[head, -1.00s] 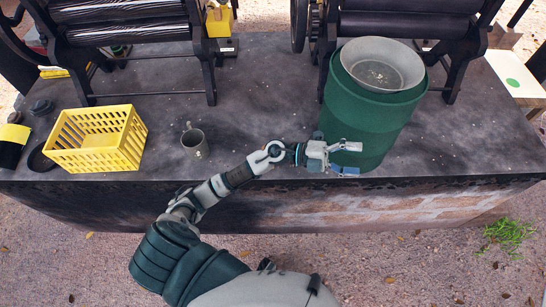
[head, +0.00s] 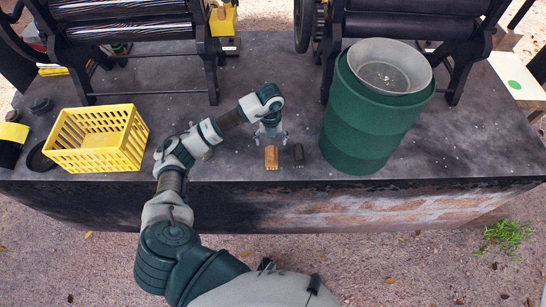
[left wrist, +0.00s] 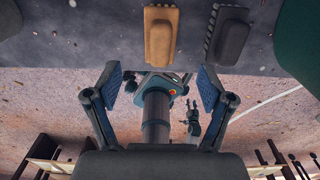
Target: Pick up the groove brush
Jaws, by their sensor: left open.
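Two small block-like brushes lie side by side on the dark table near its front edge. One is orange-brown (head: 271,158) and the other is dark (head: 298,155); I cannot tell by looks which is the groove brush. In the left wrist view the tan one (left wrist: 160,36) and the dark one (left wrist: 228,36) show at the top, apart from each other. My left gripper (head: 270,134) is above and just behind the orange-brown one in the head view. Its fingers (left wrist: 159,86) are spread, with nothing between them.
A green bucket (head: 365,130) with a grey bowl (head: 390,65) on top stands just right of the brushes. A yellow basket (head: 97,140) is at the left. Two roller machines stand behind. My left arm mostly hides a grey mug.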

